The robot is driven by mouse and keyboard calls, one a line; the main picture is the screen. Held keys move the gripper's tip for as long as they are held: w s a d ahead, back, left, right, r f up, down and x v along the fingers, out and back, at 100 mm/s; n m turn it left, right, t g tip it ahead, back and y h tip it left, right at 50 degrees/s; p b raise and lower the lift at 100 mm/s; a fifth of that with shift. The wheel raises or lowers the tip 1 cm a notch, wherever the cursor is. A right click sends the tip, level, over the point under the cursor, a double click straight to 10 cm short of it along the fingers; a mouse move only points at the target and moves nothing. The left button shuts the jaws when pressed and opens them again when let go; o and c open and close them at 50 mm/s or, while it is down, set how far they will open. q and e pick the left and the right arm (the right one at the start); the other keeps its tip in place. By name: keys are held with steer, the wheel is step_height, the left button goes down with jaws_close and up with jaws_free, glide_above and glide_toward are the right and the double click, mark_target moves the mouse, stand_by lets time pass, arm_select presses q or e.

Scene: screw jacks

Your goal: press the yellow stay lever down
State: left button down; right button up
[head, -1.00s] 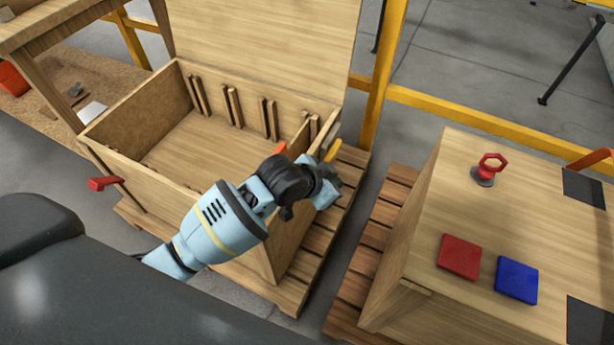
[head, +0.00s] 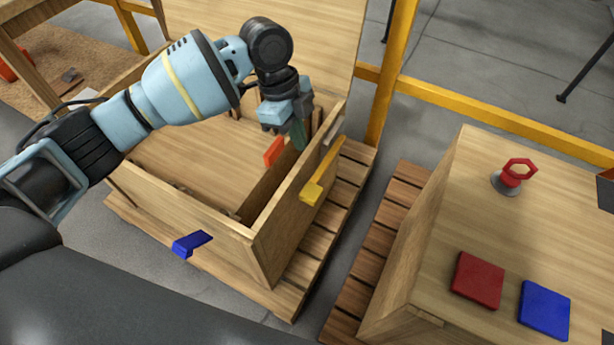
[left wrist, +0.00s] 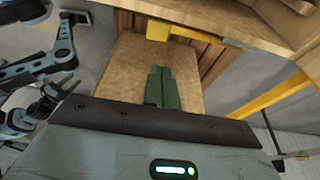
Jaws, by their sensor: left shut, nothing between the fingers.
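The yellow stay lever (head: 320,172) sits on the outer side of the right wall of the open wooden crate (head: 240,228), slanting down toward the front. A yellow part, likely this lever, also shows at the top of the left wrist view (left wrist: 158,30). My left gripper (head: 299,135) is above the crate near its right wall, behind and left of the lever and apart from it. Its green fingers (left wrist: 161,88) are together and empty, pointing down in the head view.
A blue lever (head: 192,243) sticks out from the crate's front. An orange-red tab (head: 273,151) is inside near the right wall. The lid (head: 320,40) stands up behind. A right-hand wooden box (head: 450,215) carries a red-handled piece (head: 514,175), red pad (head: 477,279) and blue pad (head: 545,309).

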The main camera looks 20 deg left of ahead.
mark_target(312, 190)
arm_select(q)
steer(key=shift+a+r, duration=0.15)
arm_select(e)
steer(key=shift+s, duration=0.1)
steer(key=shift+s, duration=0.15)
